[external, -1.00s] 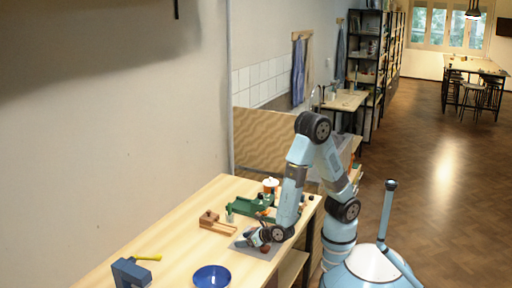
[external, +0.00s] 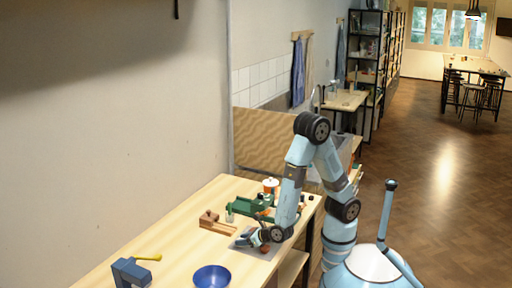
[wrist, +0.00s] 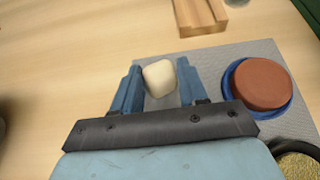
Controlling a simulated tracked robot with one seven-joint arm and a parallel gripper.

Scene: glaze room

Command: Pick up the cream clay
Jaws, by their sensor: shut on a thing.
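The cream clay (wrist: 159,78) is a small rounded cream block in the wrist view. It sits between the two blue fingers of my gripper (wrist: 158,86), over a grey mat (wrist: 217,58). My gripper is shut on it, with a finger on each side. In the external view my gripper (external: 243,239) is low over the workbench, and the clay cannot be made out there.
A reddish-brown round piece in a blue dish (wrist: 233,98) lies right of my gripper on the mat. A wooden block (wrist: 202,16) lies beyond. The bench also holds a blue bowl (external: 212,276), a blue clamp-like tool (external: 130,272) and a green device (external: 252,207).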

